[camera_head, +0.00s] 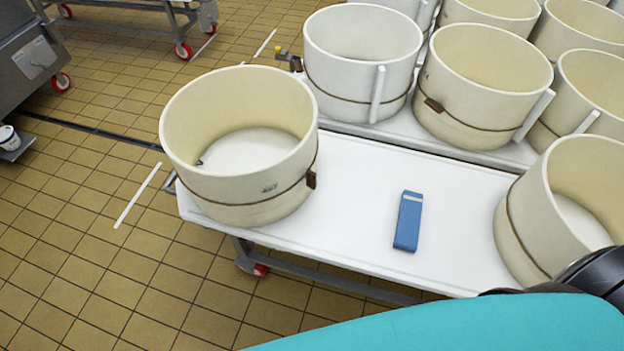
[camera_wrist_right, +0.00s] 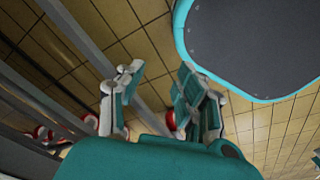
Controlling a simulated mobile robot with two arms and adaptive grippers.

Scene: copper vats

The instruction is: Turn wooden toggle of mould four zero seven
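A cream round mould (camera_head: 240,205) stands at the left end of the white table, with a dark cord around it and a small brown wooden toggle (camera_head: 311,179) on its right side. A dark mark on its wall is too small to read. Another cream mould (camera_head: 470,85) behind has a similar toggle (camera_head: 433,104). I cannot tell which mould is four zero seven. My right gripper (camera_wrist_right: 157,100) shows in the right wrist view, fingers apart and empty, with tiled floor beyond. It is not visible in the head view. My left gripper is in neither view.
A blue object (camera_head: 408,221) lies on the white tabletop (camera_head: 350,190), which is otherwise clear around it. A cream mould (camera_head: 520,235) stands at the right, near my arm. A white mould (camera_head: 345,75) and several others stand behind. Tiled floor is open at left.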

